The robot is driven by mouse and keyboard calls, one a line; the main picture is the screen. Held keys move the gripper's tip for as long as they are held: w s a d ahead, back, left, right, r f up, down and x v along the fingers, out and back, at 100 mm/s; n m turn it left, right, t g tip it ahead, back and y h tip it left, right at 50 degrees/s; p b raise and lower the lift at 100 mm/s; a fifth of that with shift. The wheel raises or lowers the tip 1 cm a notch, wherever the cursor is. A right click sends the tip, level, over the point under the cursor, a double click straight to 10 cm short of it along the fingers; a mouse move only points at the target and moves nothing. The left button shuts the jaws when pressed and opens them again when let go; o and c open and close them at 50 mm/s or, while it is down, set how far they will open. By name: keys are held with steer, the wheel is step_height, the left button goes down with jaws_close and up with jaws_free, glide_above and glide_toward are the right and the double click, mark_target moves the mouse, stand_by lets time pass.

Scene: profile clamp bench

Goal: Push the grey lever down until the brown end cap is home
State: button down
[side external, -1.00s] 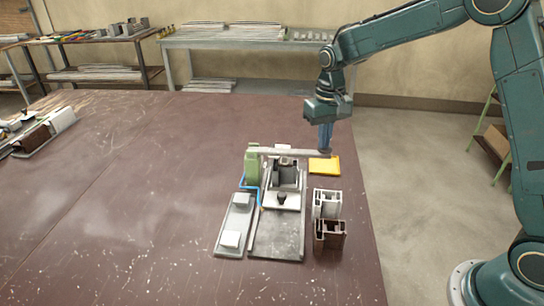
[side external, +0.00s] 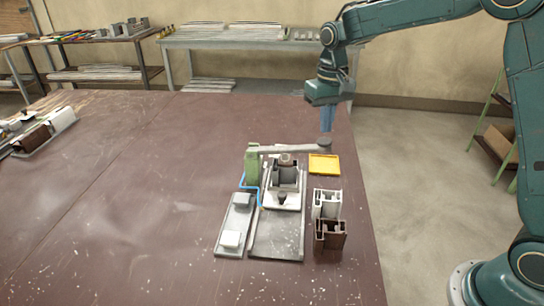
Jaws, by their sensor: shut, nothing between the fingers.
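The grey lever (side external: 290,149) runs from a green post (side external: 252,165) to a round dark knob (side external: 324,144) at its right end, which sits slightly higher than the post end. My gripper (side external: 326,131) is shut and empty, pointing down, with its blue fingers just above the knob; whether they touch it I cannot tell. Under the lever is the clamp fixture (side external: 276,240) with a grey block (side external: 286,176) in it. A small brownish piece (side external: 285,159) shows behind the block, just below the lever; I cannot tell whether it is the end cap or how it is seated.
White (side external: 327,203) and brown (side external: 330,237) profile pieces stand right of the fixture. A yellow tray (side external: 323,164) lies behind them. A grey plate with two blocks (side external: 223,247) lies to the left. The table's right edge is close; the table's left-centre is clear.

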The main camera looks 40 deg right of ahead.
steer(key=shift+r, duration=1.85)
steer(key=shift+r, duration=0.1)
steer(key=shift+s+r, duration=0.25)
steer(key=shift+s, duration=0.1)
steer(key=s+a+r+n+t, duration=0.1)
steer(key=s+r+t, duration=0.15)
steer(key=s, duration=0.85)
steer(key=s+a+r+n+t, duration=0.15)
steer(key=s+r, duration=0.25)
steer(key=s, duration=0.6)
steer(key=s+f+t, duration=0.1)
steer(key=s+f, duration=0.1)
steer(key=s, duration=0.5)
steer(key=shift+s+f+t, duration=0.3)
steer(key=shift+s+f, duration=0.05)
steer(key=shift+s, duration=0.05)
steer(key=shift+d+n, duration=0.1)
steer(key=shift+n, duration=0.15)
